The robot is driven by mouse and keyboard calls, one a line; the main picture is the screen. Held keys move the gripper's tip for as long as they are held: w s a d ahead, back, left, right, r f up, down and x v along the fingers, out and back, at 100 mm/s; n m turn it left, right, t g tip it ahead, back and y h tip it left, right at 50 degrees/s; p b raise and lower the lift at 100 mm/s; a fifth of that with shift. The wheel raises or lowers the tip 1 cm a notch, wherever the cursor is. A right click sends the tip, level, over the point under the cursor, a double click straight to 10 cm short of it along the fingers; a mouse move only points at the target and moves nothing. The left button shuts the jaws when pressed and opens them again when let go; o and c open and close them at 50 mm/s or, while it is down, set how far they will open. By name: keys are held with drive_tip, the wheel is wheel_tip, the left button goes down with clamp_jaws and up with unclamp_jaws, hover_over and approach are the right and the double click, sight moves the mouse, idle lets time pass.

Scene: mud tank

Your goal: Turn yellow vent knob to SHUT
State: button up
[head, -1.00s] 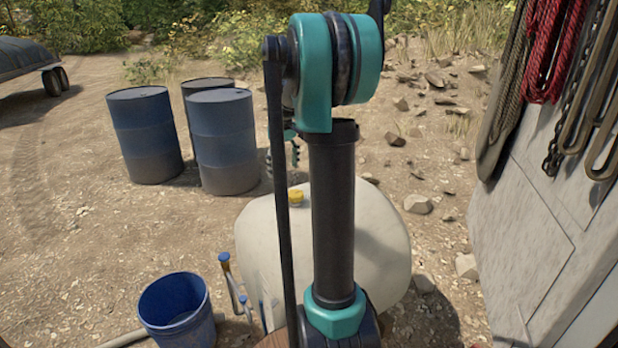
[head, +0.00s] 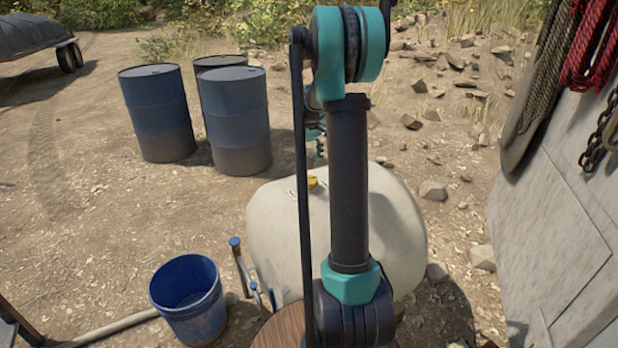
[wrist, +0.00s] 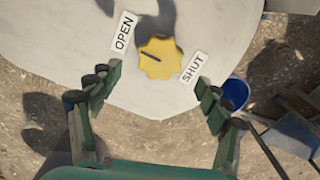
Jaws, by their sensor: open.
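The yellow vent knob (wrist: 160,58) sits on top of the pale tank (wrist: 220,30), with a dark pointer line across its left part, angled to the upper left on the OPEN side. A white OPEN label (wrist: 124,32) is at its upper left and a white SHUT label (wrist: 193,67) at its lower right. My gripper (wrist: 156,92) is open and empty in the wrist view, its fingers apart on either side below the knob, not touching it. In the head view, the knob (head: 312,182) shows small on the tank (head: 275,225), partly hidden by my arm.
A blue bucket (head: 188,300) stands at the lower left beside blue-capped pipes (head: 240,262). Blue drums (head: 237,120) stand behind on the dirt. A grey panel wall with hanging ropes and chain (head: 592,60) closes off the right. Open ground lies left of the tank.

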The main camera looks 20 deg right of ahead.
sight(309, 179)
wheel_tip(309, 179, down, 6)
drive_tip(key=shift+r, duration=0.1)
idle(0.4)
drive_tip(key=c, duration=1.2)
